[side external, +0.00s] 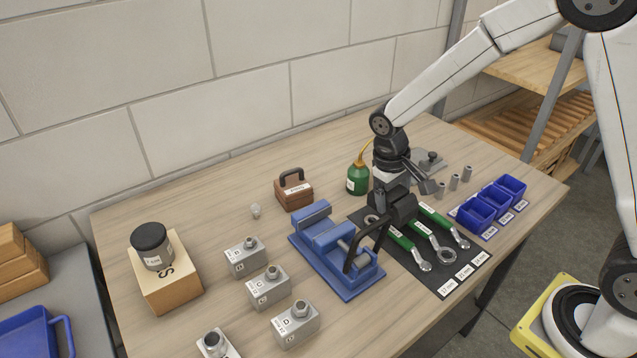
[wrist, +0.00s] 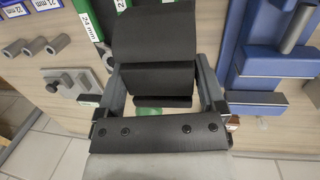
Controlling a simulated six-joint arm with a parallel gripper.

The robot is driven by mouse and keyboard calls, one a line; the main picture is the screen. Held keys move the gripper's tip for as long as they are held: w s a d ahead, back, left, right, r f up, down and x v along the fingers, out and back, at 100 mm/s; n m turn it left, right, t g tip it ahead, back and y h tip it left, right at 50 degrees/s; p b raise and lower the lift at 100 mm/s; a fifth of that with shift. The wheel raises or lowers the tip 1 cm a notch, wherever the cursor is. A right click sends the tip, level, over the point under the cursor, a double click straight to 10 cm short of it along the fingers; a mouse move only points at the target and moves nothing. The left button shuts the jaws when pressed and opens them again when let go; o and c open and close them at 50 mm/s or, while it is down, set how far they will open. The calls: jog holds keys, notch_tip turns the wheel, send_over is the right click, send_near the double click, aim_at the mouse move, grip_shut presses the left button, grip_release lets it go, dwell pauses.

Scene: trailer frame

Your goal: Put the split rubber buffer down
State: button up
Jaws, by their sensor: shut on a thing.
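The split rubber buffer (wrist: 155,38) is a broad black piece with a stepped underside in the wrist view. It sits between the two grey fingers of my gripper (wrist: 162,88). The fingers press on its sides, so my gripper is shut on it. In the side external view my gripper (side external: 393,188) hangs over the back of the dark tool mat, and a black mass (side external: 403,207) shows at its jaws. I cannot tell how much of this mass is the buffer. It appears above the mat; the clearance is unclear.
Green-handled wrenches (side external: 432,217) lie on the black mat (side external: 455,285). A blue vice (side external: 312,218) stands left of it. Blue bins (side external: 475,214) and grey sockets (side external: 454,182) stand right, and a green oil can (side external: 357,180) behind. Bare wood lies left of the brown weight (side external: 294,192).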

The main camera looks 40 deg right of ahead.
jog(key=shift+w+a+r+m, duration=0.1)
jog(key=shift+w+m, duration=0.5)
jog(key=shift+w, duration=0.2)
jog(key=shift+w+a+r+m+y, duration=0.35)
jog(key=shift+w+a+m, duration=0.15)
jog(key=shift+w+m, duration=1.65)
jog(key=shift+w+a+r+m+y, duration=0.4)
jog(key=shift+w+a+m, duration=0.05)
jog(key=shift+w+m, duration=1.65)
jog(key=shift+w+a+r+m+y, duration=0.35)
jog(key=shift+w+a+m, duration=0.15)
jog(key=shift+w+m, duration=1.65)
jog(key=shift+w, duration=0.1)
send_near(336, 208)
jog(key=shift+a+f, duration=0.15)
jog(key=shift+f, duration=2.35)
jog(key=shift+f, duration=0.1)
jog(key=o, duration=1.2)
